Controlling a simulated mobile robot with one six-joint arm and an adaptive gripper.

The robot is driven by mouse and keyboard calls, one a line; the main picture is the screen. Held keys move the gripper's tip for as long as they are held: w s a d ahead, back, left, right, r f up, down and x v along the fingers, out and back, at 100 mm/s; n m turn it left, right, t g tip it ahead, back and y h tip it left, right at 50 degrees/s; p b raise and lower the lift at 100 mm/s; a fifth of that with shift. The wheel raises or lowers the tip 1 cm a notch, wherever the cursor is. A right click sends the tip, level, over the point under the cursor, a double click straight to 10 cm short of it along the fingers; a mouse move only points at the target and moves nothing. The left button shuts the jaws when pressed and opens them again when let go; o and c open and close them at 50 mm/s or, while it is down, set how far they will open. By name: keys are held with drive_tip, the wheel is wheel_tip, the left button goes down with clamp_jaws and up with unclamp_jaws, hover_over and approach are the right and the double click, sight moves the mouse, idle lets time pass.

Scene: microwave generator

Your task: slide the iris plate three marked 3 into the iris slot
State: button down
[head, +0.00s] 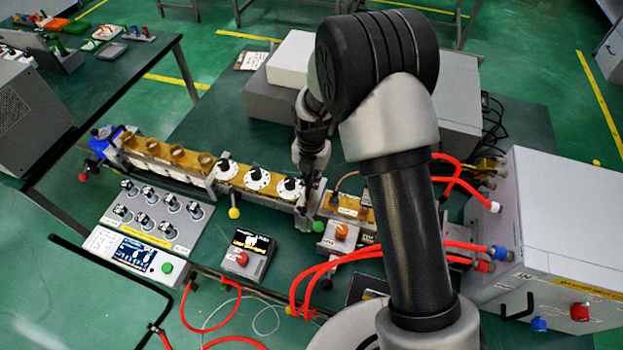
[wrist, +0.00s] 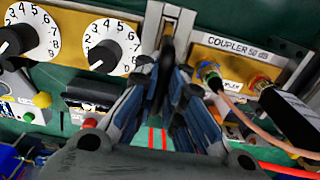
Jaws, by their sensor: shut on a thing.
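My gripper (wrist: 178,75) points down at the waveguide line, between the dial section and the coupler section; it also shows in the head view (head: 305,212). Its fingers are closed on a thin dark piece, taken as iris plate three (wrist: 175,88). The fingers hide most of the plate, and I cannot read its number. A narrow upright grey metal frame (wrist: 181,22) stands at the gap between the two sections, where the iris slot appears to be. I cannot tell whether the plate is inside the slot.
White numbered dials (wrist: 107,46) are close left of the fingers. The coupler (wrist: 232,62), with its connector and copper cable, is close right. A panel with several small posts (head: 158,213) lies left in the head view. Red hoses (head: 330,268) run to a white cabinet (head: 550,220).

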drive_tip(key=shift+f+b, duration=0.9)
drive_tip(key=shift+f, duration=0.4)
drive_tip(key=c, duration=1.6)
unclamp_jaws()
wheel_tip(320, 180, up, 12)
drive_tip(key=shift+r, duration=0.1)
drive_tip(key=shift+s, duration=0.1)
